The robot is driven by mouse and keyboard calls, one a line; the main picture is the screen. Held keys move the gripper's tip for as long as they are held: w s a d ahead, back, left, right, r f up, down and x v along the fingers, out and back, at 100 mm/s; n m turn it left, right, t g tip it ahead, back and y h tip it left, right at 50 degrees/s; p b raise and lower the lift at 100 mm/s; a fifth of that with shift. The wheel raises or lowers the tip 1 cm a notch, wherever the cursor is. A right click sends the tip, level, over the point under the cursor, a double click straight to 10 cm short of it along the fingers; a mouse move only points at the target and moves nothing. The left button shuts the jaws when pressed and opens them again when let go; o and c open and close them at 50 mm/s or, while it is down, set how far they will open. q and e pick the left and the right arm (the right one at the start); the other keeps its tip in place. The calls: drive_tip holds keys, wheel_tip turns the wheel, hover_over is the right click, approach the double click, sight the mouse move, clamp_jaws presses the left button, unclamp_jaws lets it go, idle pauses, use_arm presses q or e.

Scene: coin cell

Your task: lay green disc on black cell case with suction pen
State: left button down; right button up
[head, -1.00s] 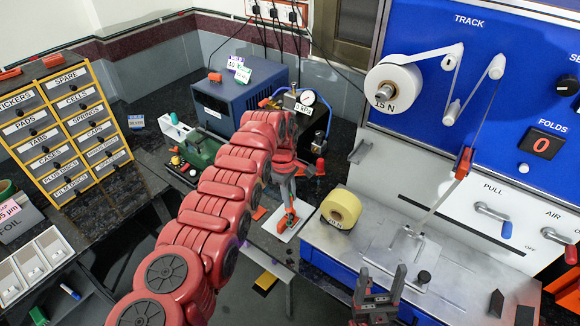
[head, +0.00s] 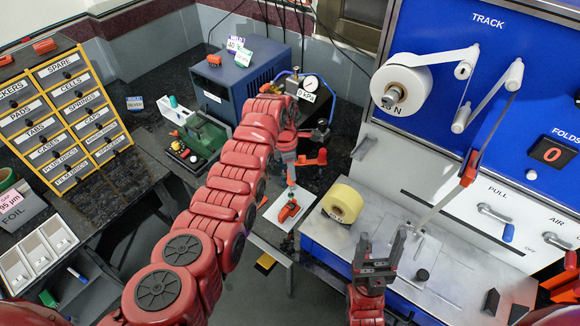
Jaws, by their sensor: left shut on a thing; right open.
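My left gripper (head: 290,174) hangs at the end of the long red arm, above a small white mat (head: 272,214). It is shut on a thin upright thing (head: 291,188), probably the suction pen, with a small greenish patch. An orange holder-like piece (head: 289,211) lies on the mat just below it, and I cannot tell if they touch. I cannot clearly make out the green disc or the black cell case at this size.
A yellow tape roll (head: 343,203) stands on the steel bench (head: 350,236) right of the mat. A blue box (head: 237,82), a green device (head: 205,139) and a gauge (head: 309,83) stand behind. Labelled drawers (head: 62,115) are at left. The blue track machine (head: 455,115) fills the right.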

sight(291, 182)
use_arm(q)
drive_tip(key=shift+s+d, duration=0.1)
drive_tip(key=shift+s, duration=0.05)
drive_tip(key=shift+s+f, duration=0.1)
drive_tip(key=shift+f, duration=0.05)
drive_tip(key=shift+f+b, duration=0.3)
drive_tip(key=shift+b, duration=0.1)
wheel_tip(291, 182, down, 4)
drive_tip(key=shift+r+b, duration=0.2)
drive_tip(key=shift+b, duration=1)
drive_tip(key=shift+f+b, duration=0.5)
drive_tip(key=shift+f, duration=0.45)
drive_tip(key=shift+r, duration=0.1)
drive_tip(key=shift+r+p, duration=0.8)
drive_tip(key=shift+r, duration=0.35)
drive_tip(key=shift+r+p, duration=1.35)
drive_tip(key=shift+r, duration=0.65)
